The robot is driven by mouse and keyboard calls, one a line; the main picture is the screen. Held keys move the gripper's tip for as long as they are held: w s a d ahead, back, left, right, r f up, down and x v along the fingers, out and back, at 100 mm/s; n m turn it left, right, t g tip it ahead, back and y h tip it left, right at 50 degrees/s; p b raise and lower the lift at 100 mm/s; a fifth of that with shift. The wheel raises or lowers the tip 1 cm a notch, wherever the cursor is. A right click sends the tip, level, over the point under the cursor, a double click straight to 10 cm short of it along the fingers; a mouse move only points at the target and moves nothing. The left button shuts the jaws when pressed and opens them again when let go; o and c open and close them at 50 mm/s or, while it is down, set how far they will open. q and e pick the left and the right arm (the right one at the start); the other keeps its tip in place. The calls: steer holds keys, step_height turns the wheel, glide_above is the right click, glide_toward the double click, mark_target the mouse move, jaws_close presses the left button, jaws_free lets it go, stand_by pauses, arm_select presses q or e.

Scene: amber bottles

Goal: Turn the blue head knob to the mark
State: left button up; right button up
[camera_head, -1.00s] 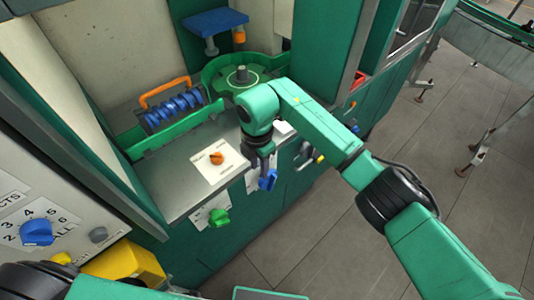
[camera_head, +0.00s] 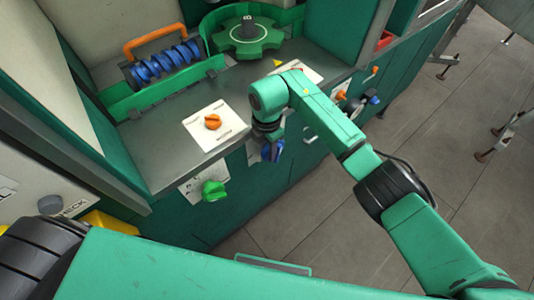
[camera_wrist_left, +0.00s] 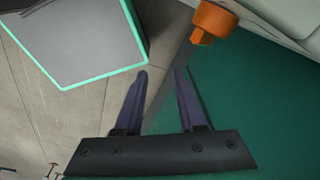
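A blue knob (camera_head: 273,152) sits on the green front face of the machine, below the counter edge. My right gripper (camera_head: 266,146) reaches down to it, its dark fingers right at the knob. Whether they are closed on it is hidden by the wrist and too small to tell. No pointer or mark beside this knob can be made out. My left gripper (camera_wrist_left: 160,95) shows in the left wrist view with its two fingers apart and nothing between them. In the head view only my left arm shows, across the bottom.
A green knob (camera_head: 213,191) is left of the blue one on the front face. An orange knob (camera_head: 212,122) is on a white plate on the counter. An orange knob (camera_wrist_left: 212,20) is beyond my left fingers.

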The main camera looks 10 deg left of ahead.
steer(key=shift+s, duration=0.1)
steer(key=shift+w+a, duration=0.1)
steer(key=shift+w, duration=0.1)
steer(key=shift+c, duration=1.3)
jaws_close()
steer(key=shift+r, duration=0.1)
steer(key=shift+o, duration=1.3)
jaws_free()
